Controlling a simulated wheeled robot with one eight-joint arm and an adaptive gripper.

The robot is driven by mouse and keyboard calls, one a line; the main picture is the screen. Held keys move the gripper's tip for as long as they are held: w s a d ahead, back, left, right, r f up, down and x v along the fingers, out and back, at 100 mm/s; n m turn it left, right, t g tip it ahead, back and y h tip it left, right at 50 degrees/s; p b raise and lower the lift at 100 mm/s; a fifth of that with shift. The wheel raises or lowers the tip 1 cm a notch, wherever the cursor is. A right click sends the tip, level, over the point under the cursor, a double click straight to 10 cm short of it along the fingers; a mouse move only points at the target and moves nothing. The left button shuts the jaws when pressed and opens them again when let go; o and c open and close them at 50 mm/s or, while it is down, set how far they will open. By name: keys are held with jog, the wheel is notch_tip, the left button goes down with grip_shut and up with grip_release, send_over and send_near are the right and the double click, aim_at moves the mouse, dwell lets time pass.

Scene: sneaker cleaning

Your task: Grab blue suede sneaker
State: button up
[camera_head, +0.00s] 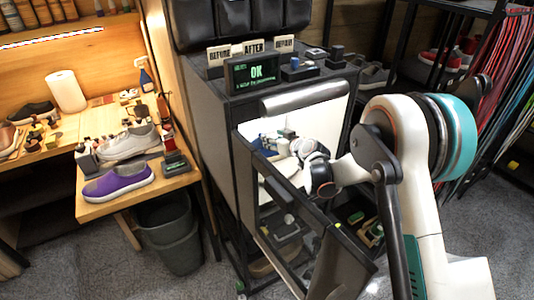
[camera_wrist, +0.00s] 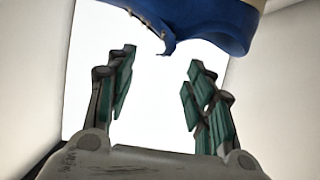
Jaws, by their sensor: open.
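The blue suede sneaker (camera_wrist: 205,22) shows at the top of the wrist view, cut off by the frame edge, with a pale sole edge at its upper right. My gripper (camera_wrist: 160,58) is open, its two green-padded fingers apart with nothing between them. The sneaker is beyond the fingertips and I see no contact. In the head view, my arm reaches into the bright opening of the dark cabinet (camera_head: 213,140), where a small blue patch (camera_head: 264,146) shows, likely the sneaker. My wrist partly hides that space.
The cabinet's dark-framed door (camera_head: 290,238) hangs open below my forearm. White walls lie close on both sides in the wrist view. A wooden bench (camera_head: 100,208) at left holds a purple sneaker (camera_head: 118,182) and a grey one (camera_head: 130,144). A bin (camera_head: 170,235) stands beneath.

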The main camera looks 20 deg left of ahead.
jog(key=b+x, duration=0.2)
jog(key=x, duration=0.5)
jog(key=shift+w+a+f, duration=0.15)
jog(key=shift+a+f, duration=0.1)
jog(key=shift+f, duration=0.05)
jog(key=shift+w+a+b, duration=0.15)
jog(key=shift+a+b, duration=0.05)
jog(key=shift+b, duration=0.1)
jog(key=shift+c, duration=0.3)
grip_shut()
